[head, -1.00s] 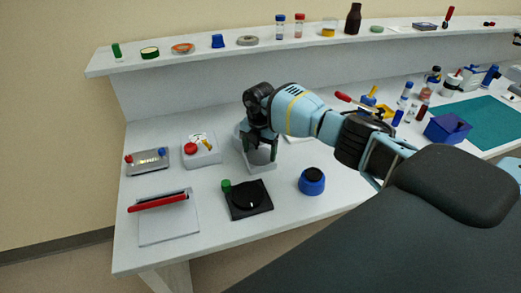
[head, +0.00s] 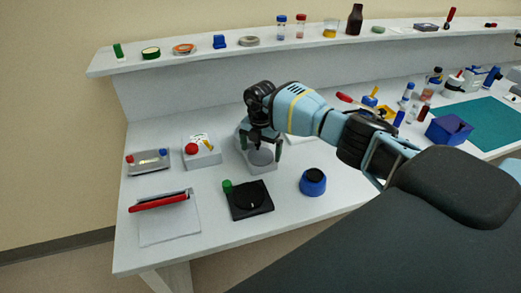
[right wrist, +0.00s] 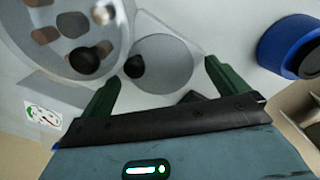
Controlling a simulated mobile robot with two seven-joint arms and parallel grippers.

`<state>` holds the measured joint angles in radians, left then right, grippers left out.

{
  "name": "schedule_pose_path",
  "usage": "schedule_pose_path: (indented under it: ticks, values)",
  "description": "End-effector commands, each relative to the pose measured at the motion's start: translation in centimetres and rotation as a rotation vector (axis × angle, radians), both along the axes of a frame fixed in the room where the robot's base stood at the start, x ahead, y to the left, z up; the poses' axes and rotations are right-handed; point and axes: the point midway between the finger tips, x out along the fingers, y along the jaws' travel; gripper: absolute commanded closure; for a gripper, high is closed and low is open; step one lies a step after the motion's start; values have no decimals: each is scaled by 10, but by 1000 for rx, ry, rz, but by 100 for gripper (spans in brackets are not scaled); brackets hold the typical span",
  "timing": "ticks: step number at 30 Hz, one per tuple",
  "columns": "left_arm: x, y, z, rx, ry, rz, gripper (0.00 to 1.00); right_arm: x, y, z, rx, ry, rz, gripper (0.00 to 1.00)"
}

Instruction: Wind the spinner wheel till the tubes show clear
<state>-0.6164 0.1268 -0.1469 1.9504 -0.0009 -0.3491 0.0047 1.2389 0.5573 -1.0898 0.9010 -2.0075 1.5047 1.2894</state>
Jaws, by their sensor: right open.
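The spinner (head: 264,168) is a light grey unit on the bench, partly hidden behind my right gripper (head: 262,147) in the head view. In the right wrist view its wheel is a grey disc (right wrist: 170,50) with a dark knob (right wrist: 134,67) near its rim. Beside it is a round, pale tube holder (right wrist: 62,62) with several brownish patches and a dark ball; I cannot tell if the tubes are clear. My right gripper also shows in the wrist view (right wrist: 162,72), open and empty, its green fingers spread near the wheel. My left gripper is not in view.
A blue pot with a dark top (head: 313,182) stands right of the spinner. A black plate with a dial (head: 249,198) lies in front. A box with a red knob (head: 201,152) stands to the left. A shelf (head: 215,54) with bottles runs behind.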

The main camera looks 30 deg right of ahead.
Motion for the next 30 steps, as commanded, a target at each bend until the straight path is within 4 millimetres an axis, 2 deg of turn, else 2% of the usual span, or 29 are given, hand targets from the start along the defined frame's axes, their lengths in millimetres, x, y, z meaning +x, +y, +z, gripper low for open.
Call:
schedule_pose_path:
  ticks: [9,13,18,30]
  values:
    - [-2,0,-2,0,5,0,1,1,-1,50,-1,-4,0,1]
    - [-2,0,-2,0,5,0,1,1,0,65,1,-3,0,1]
    - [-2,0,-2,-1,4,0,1,0,0,72,0,0,0,1]
    - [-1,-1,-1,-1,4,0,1,0,0,72,0,0,0,1]
